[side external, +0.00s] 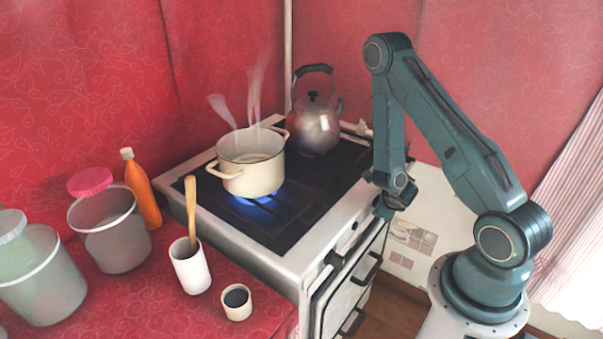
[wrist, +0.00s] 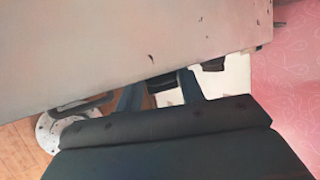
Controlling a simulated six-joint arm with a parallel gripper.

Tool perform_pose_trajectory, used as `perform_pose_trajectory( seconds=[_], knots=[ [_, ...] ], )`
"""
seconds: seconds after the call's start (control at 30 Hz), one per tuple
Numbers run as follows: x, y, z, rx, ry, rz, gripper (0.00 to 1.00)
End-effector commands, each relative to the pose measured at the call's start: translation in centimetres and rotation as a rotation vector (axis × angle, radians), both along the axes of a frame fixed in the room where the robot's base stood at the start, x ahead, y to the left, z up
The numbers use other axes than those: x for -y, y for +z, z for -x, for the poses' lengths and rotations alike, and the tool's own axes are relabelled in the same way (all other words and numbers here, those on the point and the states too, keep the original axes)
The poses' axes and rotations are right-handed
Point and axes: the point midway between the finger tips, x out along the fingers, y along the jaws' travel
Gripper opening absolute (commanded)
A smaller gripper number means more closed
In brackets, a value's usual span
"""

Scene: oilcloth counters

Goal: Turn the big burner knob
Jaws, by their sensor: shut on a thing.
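The stove (side external: 290,262) has a white front edge and a black top. My gripper (side external: 383,209) is at the stove's front, near the right end of its upper edge, pointing down. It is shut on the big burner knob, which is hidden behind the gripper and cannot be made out. In the wrist view, the dark body of my gripper (wrist: 170,145) fills the bottom, with the pale stove panel (wrist: 110,50) above it. A blue flame (side external: 255,205) burns under the cream pot (side external: 251,170).
The steaming pot and a metal kettle (side external: 315,128) stand on the stove. Oven handles (side external: 367,268) stick out from its front. On the red counter at left are a white cup (side external: 190,268) with a wooden spoon, a small cup (side external: 237,304), jars (side external: 112,238) and an orange bottle (side external: 143,195).

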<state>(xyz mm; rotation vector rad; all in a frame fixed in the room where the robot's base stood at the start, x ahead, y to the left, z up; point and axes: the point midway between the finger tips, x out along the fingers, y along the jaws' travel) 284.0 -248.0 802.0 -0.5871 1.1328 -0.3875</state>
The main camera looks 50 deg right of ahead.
Motion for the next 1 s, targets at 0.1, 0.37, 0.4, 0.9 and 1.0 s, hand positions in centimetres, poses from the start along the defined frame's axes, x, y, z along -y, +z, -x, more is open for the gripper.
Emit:
perform_pose_trajectory(
  seconds=[0.1, 0.37, 0.4, 0.9, 1.0],
  knots=[
    [0.14, 0.08, -0.12, 0.002, 0.001, 0.012, 0.15],
    [0.23, 0.11, -0.12, 0.002, 0.000, 0.016, 0.15],
    [0.24, 0.11, -0.12, 0.003, 0.000, 0.015, 0.15],
    [0.12, 0.04, -0.04, 0.000, 0.000, 0.012, 0.59],
    [0.12, 0.03, -0.02, 0.001, -0.001, 0.009, 0.59]
  ],
)
